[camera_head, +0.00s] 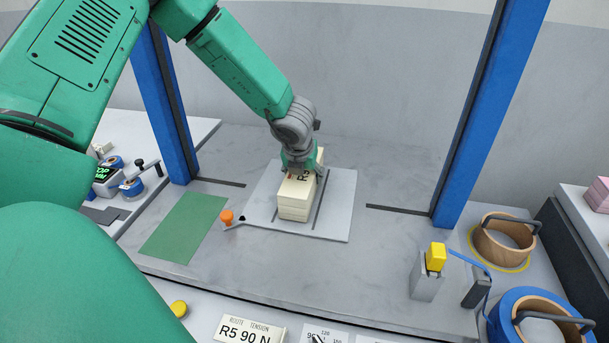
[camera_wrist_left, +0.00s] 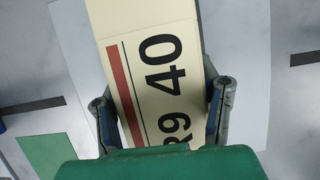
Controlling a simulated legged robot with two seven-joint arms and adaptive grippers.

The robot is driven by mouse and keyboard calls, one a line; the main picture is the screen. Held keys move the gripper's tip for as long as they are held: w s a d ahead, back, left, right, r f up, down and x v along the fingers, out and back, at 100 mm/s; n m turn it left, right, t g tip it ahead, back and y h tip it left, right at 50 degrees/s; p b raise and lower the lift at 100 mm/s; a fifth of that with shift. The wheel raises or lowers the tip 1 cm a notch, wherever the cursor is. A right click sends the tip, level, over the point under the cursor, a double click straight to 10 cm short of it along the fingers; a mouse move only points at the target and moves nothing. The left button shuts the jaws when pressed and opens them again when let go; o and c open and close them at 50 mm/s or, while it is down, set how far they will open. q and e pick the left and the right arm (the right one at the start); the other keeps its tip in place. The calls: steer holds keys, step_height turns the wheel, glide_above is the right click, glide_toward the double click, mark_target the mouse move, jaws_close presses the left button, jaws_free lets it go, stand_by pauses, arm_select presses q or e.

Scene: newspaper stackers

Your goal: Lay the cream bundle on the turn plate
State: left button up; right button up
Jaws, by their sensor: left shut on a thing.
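The cream bundle (camera_head: 296,200) is a stack with a printed top sheet. In the head view it is at the middle of the pale grey turn plate (camera_head: 338,208), and it looks to rest on it. My left gripper (camera_head: 302,171) comes down from above and is shut on the far part of the bundle. In the left wrist view the bundle (camera_wrist_left: 137,20) lies between the two fingers (camera_wrist_left: 160,108), its label reading "R9 40" beside a red stripe. The fingers hide part of the bundle's sides. My right gripper is not in view.
A green mat (camera_head: 185,226) lies left of the plate, with an orange knob (camera_head: 227,216) between. Blue posts (camera_head: 483,110) stand on both sides. A yellow-topped block (camera_head: 435,258) and strap rolls (camera_head: 505,240) are at the right.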

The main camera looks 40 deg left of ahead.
arm_select(q)
steer(key=o, duration=1.8)
steer(key=shift+d, duration=0.15)
steer(key=shift+c, duration=0.2)
steer(key=shift+d, duration=0.1)
steer(key=shift+s, duration=0.1)
steer(key=v, duration=1.2)
